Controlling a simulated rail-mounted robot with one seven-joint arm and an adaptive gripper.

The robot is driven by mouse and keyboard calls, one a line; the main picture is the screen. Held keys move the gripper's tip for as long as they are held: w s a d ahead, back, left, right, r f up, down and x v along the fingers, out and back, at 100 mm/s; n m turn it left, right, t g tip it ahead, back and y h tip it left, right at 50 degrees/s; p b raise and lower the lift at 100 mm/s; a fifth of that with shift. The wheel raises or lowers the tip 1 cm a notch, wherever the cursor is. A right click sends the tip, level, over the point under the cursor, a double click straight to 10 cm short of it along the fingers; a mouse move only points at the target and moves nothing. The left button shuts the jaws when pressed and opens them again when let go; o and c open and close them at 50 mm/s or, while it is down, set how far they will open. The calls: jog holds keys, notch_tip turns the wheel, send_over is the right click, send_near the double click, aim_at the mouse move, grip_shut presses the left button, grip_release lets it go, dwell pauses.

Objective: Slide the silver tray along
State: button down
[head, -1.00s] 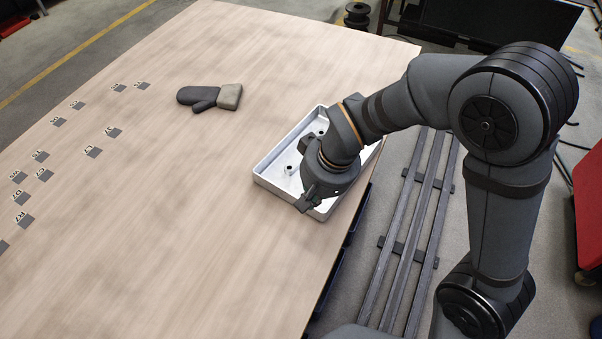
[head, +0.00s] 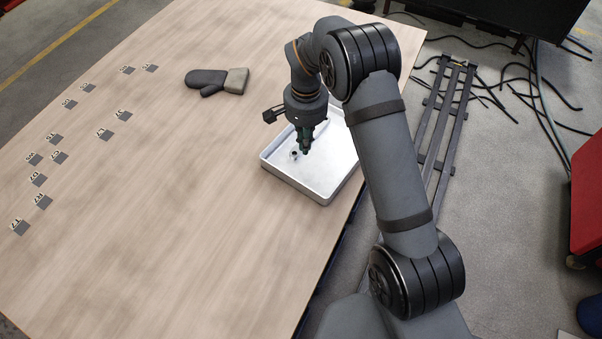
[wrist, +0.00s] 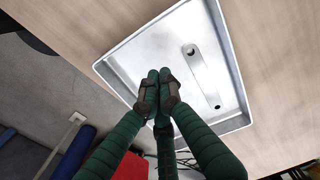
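The silver tray (head: 288,180) lies at the right edge of the wooden table, shallow and rectangular with raised walls. It also shows in the wrist view (wrist: 150,45), below my gripper. A flat silver bracket (wrist: 199,72) with holes lies in it, partly hidden by my arm in the head view. My gripper (head: 305,149) points down over the tray's inside; its green fingers in the wrist view (wrist: 160,90) have their tips drawn together with nothing seen between them. I cannot tell whether the tips touch the tray floor. My arm hides the tray's far right part.
A dark grey mitten (head: 217,80) with a lighter cuff lies on the table behind the tray. Several small labelled grey squares (head: 106,134) lie along the left. The table (head: 180,220) between is clear. Metal rails (head: 445,120) and cables lie on the floor at right.

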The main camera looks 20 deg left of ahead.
aim_at(299, 175)
notch_tip(299, 175, down, 9)
jog(key=shift+w+d+f+p, duration=0.1)
jog(key=shift+f+p, duration=0.05)
jog(key=shift+p, duration=0.5)
jog(key=s+p, duration=0.1)
jog(key=s, duration=0.2)
jog(key=shift+f, duration=0.15)
jog(key=shift+s+f+p, duration=0.1)
jog(key=shift+s+p, duration=0.25)
jog(key=shift+s, duration=0.1)
